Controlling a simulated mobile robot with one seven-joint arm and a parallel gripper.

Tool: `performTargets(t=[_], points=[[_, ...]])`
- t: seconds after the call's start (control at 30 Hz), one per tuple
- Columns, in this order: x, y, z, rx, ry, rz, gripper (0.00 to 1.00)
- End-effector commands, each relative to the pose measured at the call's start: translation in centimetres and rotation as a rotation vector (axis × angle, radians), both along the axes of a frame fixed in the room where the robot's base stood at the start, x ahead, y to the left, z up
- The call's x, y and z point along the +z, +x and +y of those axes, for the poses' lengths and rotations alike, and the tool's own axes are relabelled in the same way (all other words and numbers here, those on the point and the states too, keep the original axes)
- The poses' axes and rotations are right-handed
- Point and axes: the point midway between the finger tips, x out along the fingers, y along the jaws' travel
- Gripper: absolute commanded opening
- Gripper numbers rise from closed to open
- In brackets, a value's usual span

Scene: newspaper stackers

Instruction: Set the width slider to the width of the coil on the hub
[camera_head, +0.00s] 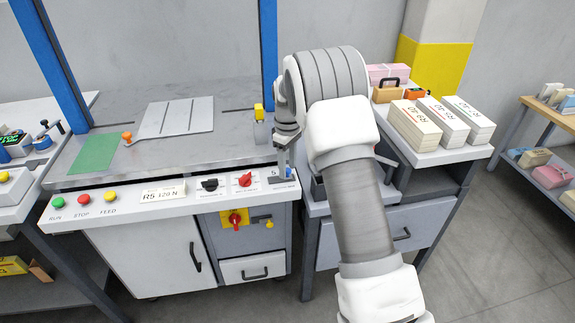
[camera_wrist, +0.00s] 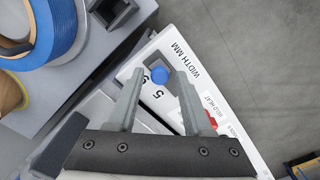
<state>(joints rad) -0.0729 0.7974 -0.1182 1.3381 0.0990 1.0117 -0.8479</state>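The width slider has a round blue knob (camera_wrist: 159,75) on a white panel marked "WIDTH MM"; in the head view the knob (camera_head: 290,174) is at the panel's right end. My gripper (camera_wrist: 159,73) is open, its fingertips on either side of the knob in the picture; I cannot tell whether they touch it. In the head view my gripper (camera_head: 284,152) points down at the knob.
A tan coil (camera_wrist: 10,93) lies beside the blue one. A red dial (camera_head: 244,179) and black dial (camera_head: 209,184) sit left of the slider. Buttons RUN, STOP and FEED line the panel's left. Bundles (camera_head: 414,127) stand on the right table. My arm hides the area between the tables.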

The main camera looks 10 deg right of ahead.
Motion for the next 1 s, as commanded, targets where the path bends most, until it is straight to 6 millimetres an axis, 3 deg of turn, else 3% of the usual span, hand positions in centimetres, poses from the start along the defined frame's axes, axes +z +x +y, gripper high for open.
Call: performTargets(t=[0.03,0.27,1.0], points=[[0.01,0.00,0.00,0.000,0.000,0.000,0.39],[0.02,0.01,-0.01,0.000,0.000,0.000,0.00],[0.06,0.02,-0.01,0.000,0.000,0.000,0.00]])
